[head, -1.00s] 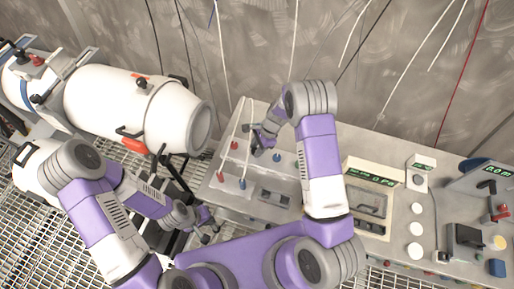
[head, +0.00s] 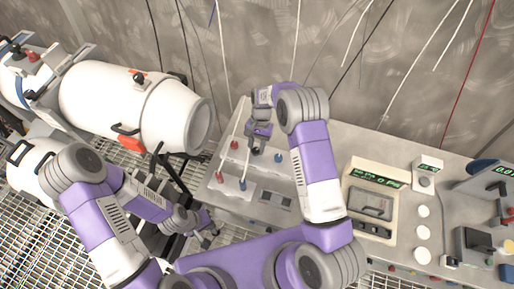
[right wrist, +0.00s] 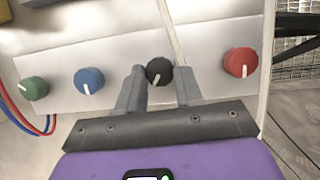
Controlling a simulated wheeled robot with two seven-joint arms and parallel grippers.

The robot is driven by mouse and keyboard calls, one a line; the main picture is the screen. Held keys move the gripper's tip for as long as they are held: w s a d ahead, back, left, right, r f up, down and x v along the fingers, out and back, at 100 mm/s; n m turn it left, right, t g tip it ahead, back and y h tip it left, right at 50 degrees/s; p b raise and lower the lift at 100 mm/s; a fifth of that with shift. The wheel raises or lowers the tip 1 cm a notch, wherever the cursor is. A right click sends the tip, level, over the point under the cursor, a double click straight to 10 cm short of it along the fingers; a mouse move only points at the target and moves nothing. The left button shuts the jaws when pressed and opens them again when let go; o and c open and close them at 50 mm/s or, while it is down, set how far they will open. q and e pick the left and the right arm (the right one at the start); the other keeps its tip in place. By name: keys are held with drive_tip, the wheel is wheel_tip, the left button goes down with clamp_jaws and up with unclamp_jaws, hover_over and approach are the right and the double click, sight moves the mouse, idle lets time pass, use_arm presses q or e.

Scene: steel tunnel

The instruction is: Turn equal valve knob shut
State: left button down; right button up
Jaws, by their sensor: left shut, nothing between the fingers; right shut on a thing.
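A black knob (right wrist: 159,71) with a white mark sits on a pale panel (right wrist: 205,92) in the right wrist view. Its mark points down and slightly left. My right gripper (head: 254,150) is at the far row of knobs on the bench. In the right wrist view its two fingers stand on either side of the black knob, shut on it. In the head view the gripper hides this knob. My left gripper (head: 214,232) is shut and empty, low, off the bench's near left corner. I cannot tell from a label which knob is the equal valve.
A red knob (right wrist: 241,62) is close right of the right finger; a blue knob (right wrist: 89,81) and a green knob (right wrist: 34,88) are to the left. A nearer row has a red knob (head: 220,176) and a blue knob (head: 242,184). White tanks (head: 140,105) stand left.

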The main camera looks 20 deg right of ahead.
drive_tip(key=n+h+b, duration=0.1)
drive_tip(key=n, duration=0.2)
drive_tip(key=shift+a+n+g, duration=0.15)
drive_tip(key=shift+n+g, duration=0.15)
drive_tip(key=shift+n+h, duration=0.6)
drive_tip(key=shift+n, duration=0.6)
drive_tip(key=shift+a+n+b, duration=0.1)
drive_tip(key=shift+n+b, duration=0.2)
drive_tip(key=o, duration=1)
drive_tip(key=shift+o, duration=0.2)
drive_tip(key=v, duration=0.7)
drive_tip(key=shift+w+r, duration=0.2)
drive_tip(key=shift+r, duration=0.05)
